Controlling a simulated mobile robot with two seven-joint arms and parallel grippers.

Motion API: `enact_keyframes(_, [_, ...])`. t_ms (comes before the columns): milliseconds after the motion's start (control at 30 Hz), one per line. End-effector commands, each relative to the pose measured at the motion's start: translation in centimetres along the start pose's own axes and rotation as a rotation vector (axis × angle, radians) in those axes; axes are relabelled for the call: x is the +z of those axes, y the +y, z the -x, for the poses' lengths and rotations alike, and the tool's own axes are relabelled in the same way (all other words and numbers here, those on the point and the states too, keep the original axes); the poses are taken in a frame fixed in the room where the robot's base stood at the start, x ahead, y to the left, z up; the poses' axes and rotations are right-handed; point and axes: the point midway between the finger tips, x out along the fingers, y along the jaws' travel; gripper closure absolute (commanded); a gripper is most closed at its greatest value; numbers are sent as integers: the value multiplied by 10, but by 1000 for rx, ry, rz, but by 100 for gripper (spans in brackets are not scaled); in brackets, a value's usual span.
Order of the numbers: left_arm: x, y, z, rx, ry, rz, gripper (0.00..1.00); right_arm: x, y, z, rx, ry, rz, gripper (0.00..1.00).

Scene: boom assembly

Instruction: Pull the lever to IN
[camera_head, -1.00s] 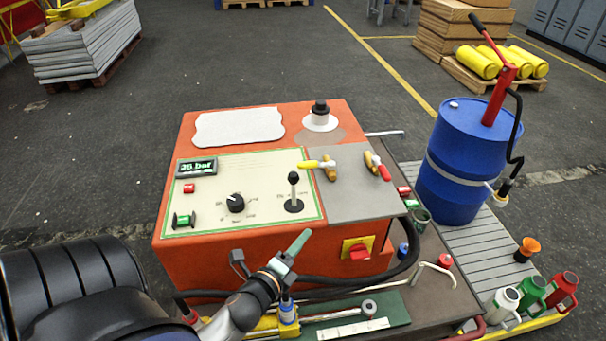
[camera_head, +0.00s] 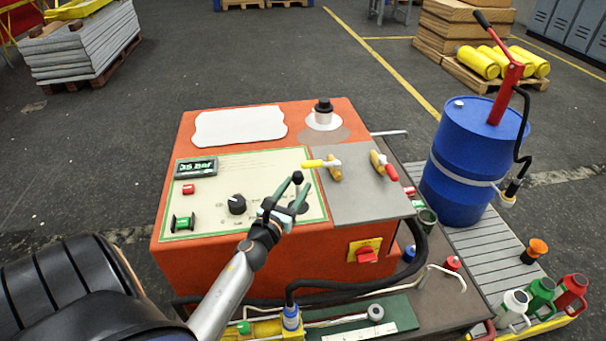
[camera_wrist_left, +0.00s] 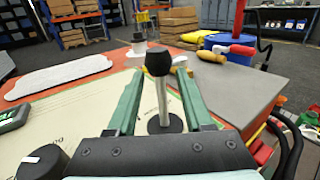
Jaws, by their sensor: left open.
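The lever (camera_head: 298,178) stands on the right part of the cream control panel (camera_head: 260,163); its black knob shows just above my left gripper. My left gripper (camera_head: 289,193) is open, with green fingers either side of the lever. In the left wrist view the lever (camera_wrist_left: 159,92) has a black knob, a metal shaft and a round black base, and stands between the two open fingers (camera_wrist_left: 160,98) with gaps visible on both sides. The lever's markings are hidden behind the gripper. My right gripper is not in view.
A black rotary knob (camera_head: 237,204) sits left of the lever. Yellow (camera_head: 317,164) and red (camera_head: 387,170) handled valves stand on the grey plate to its right. A red switch on a yellow plate (camera_head: 365,252) is on the front face. A blue drum (camera_head: 468,155) stands at right.

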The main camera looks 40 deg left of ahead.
Motion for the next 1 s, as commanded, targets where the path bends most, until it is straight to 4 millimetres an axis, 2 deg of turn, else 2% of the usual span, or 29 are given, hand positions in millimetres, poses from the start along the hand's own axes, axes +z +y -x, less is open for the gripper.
enact_keyframes(100, [1, 0, -22, 0, -2, 2, 49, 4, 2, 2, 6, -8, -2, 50])
enact_keyframes(300, [0, 0, -42, -1, -1, 1, 49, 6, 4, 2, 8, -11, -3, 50])
enact_keyframes(700, [0, 0, -48, -1, 0, 2, 49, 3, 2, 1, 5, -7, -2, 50])
enact_keyframes(1000, [-1, 0, -48, -1, 0, 2, 82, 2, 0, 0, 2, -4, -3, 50])
